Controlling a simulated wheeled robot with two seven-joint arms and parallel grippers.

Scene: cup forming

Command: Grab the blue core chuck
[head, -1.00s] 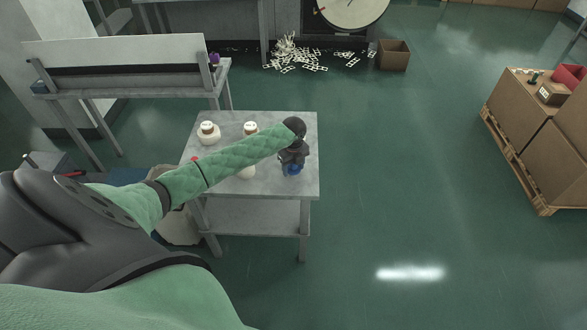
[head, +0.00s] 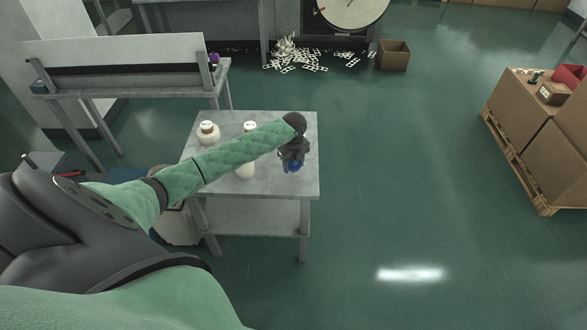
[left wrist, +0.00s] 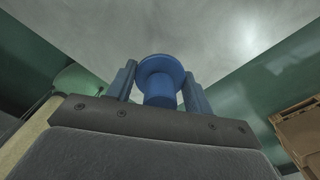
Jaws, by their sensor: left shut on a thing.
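The blue core chuck (head: 294,168) is at the right side of the small grey table (head: 262,187), partly hidden under my left gripper (head: 293,160). My right gripper is not in view.
Cardboard boxes on a pallet (head: 540,130) are at the right. The green floor right of the table is clear.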

